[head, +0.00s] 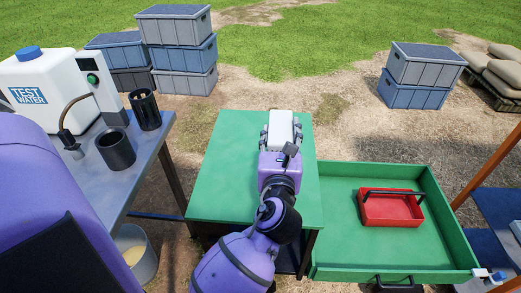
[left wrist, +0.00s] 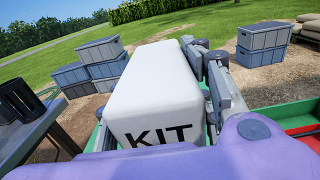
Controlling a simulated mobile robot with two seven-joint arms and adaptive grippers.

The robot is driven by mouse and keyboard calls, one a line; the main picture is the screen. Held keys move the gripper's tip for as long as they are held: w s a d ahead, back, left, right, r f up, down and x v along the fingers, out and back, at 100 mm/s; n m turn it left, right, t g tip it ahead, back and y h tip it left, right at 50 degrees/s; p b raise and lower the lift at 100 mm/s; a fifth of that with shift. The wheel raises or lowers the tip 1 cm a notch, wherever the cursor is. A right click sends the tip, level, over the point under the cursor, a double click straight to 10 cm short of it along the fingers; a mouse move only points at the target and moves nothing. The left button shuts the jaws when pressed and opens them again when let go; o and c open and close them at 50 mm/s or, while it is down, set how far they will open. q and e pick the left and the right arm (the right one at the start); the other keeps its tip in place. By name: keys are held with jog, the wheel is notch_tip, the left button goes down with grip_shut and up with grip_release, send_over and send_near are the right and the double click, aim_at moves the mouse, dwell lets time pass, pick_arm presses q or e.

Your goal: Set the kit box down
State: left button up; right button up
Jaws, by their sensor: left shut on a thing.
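The white kit box (head: 282,124) is over the green tabletop (head: 227,165) in the head view. My left gripper (head: 281,137) is shut on it, with fingers along both sides. In the left wrist view the kit box (left wrist: 155,85) fills the middle, with "KIT" in dark letters on the near face; one finger shows along its right side. Its underside is hidden, so I cannot tell whether it touches the tabletop. My right gripper is not seen.
A green tray (head: 338,254) with a red carrier (head: 390,210) adjoins the tabletop on the right. At left, a grey table (head: 88,172) holds a water container (head: 38,88) and dark cups. Grey-blue crates (head: 184,55) stand behind. The tabletop around the box looks clear.

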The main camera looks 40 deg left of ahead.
pick_arm(q)
jog(key=a, duration=0.1)
jog(key=w+a+f, duration=0.1)
jog(key=a, duration=0.1)
jog(key=a+f, duration=0.1)
jog(key=shift+w+a, duration=0.2)
jog(key=shift+w, duration=0.15)
jog(key=a+f+b, duration=0.1)
jog(key=f, duration=0.2)
jog(key=w+a+f+b, duration=0.1)
jog(key=a+f, duration=0.1)
jog(key=f, duration=0.1)
jog(key=a+f+b, duration=0.1)
jog(key=f, duration=0.2)
jog(key=shift+w+a+f, duration=0.1)
jog(key=shift+w+a, duration=0.15)
jog(key=shift+w, duration=0.05)
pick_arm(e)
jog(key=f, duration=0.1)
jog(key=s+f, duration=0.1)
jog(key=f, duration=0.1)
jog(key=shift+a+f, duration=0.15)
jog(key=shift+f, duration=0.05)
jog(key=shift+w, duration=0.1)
